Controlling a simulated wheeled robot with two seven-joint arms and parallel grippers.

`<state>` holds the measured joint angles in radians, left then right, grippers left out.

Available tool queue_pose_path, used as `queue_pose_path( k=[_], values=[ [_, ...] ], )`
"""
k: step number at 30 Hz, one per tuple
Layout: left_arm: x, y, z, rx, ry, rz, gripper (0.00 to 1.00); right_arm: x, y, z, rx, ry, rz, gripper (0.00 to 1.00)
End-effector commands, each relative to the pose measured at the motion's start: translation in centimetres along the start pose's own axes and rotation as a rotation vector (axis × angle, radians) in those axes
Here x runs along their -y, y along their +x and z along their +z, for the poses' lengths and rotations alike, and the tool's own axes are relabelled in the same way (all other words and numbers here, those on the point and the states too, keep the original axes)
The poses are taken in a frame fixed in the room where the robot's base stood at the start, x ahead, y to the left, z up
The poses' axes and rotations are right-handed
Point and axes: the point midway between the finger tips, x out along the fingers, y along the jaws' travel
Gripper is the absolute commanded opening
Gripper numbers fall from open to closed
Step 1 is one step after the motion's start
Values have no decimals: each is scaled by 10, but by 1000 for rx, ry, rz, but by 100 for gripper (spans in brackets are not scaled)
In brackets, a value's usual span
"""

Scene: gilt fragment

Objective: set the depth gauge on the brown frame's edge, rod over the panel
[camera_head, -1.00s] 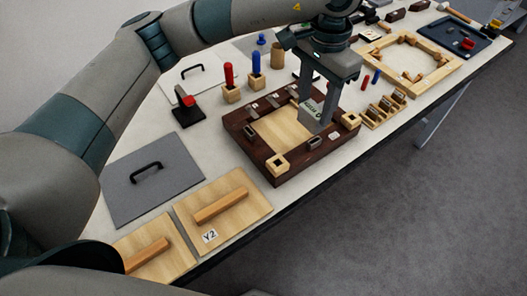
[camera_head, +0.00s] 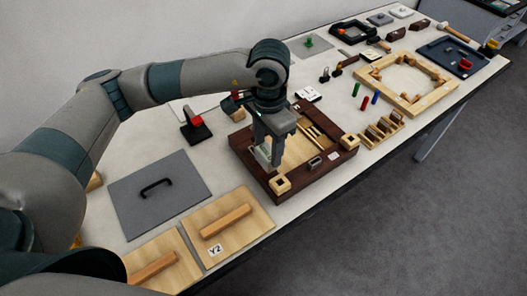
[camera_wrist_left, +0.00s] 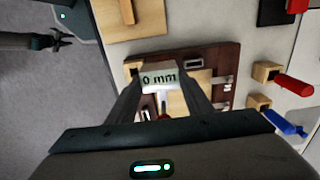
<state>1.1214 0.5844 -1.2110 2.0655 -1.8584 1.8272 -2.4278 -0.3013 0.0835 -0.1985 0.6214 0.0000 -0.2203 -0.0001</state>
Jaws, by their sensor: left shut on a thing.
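My left gripper (camera_head: 268,162) points down over the near left part of the brown frame (camera_head: 308,182). It is shut on the depth gauge (camera_head: 262,154), a pale grey piece. In the left wrist view the gauge (camera_wrist_left: 160,79) shows a "0 mm" mark between the two fingers. The light wood panel (camera_head: 293,148) lies inside the frame, partly covered by the gripper.
Pale square blocks (camera_head: 280,184) and small metal clips (camera_head: 315,163) sit on the frame. A grey plate with a black handle (camera_head: 153,188) and boards with wooden bars (camera_head: 226,221) lie at the left. A black stand with a red top (camera_head: 195,124) is behind.

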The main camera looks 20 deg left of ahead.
Motion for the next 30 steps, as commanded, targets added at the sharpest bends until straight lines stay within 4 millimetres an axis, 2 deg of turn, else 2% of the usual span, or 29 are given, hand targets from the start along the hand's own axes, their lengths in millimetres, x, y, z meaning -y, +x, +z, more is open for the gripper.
queue_pose_path(
  k=[4,17,24,30],
  values=[
    [5,5,9,0,-1,0,18,0,-6,-2,-2,0,0,31],
    [5,9,9,1,0,1,18,6,-9,-3,-3,1,-6,31],
    [5,33,10,2,-1,3,18,6,-27,-5,-2,0,-7,31],
    [6,46,9,0,0,0,18,6,-31,-5,-2,0,-6,31]
  ],
)
